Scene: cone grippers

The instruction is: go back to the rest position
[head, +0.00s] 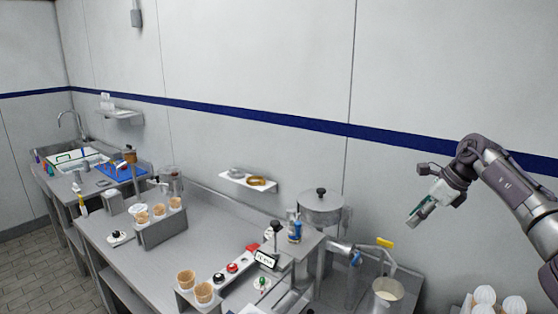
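My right gripper (413,219) is on the right side of the head view, at the end of my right arm coming in from the right edge. It is in the air in front of the wall, up and to the right of the machine with the yellow-handled tap. It points down and to the left. Its fingers look small and dark with a greenish part, and I cannot tell whether they are apart. No held object is clear. My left gripper is not in view.
A steel counter (205,236) runs along the wall, with ice cream cones (204,292) in holders. White-topped items (484,296) are at bottom right.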

